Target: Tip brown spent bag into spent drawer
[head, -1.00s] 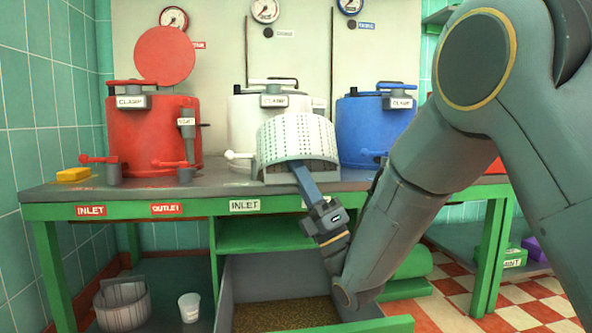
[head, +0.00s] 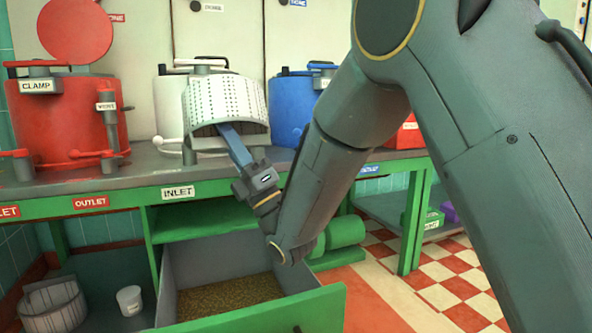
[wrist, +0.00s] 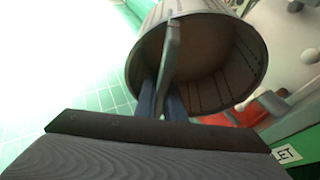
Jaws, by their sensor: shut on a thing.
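A white perforated basket (head: 228,102) hangs in the air over the bench edge in the head view, its open mouth tilted down toward my gripper (head: 230,138). In the wrist view, the blue fingers (wrist: 162,103) are shut on a bar across the mouth of this basket (wrist: 250,62). The visible inside of the basket looks brownish and bare. No separate brown bag can be made out. The open drawer (head: 215,260) is below the bench, under and in front of my gripper, with brown grains (head: 228,293) on its floor.
A red kettle (head: 60,125), a white kettle (head: 170,105) and a blue kettle (head: 290,105) stand on the bench. The green bench edge (head: 110,198) runs above the drawer. A similar basket (head: 55,308) and a white cup (head: 129,299) sit on the low shelf at left.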

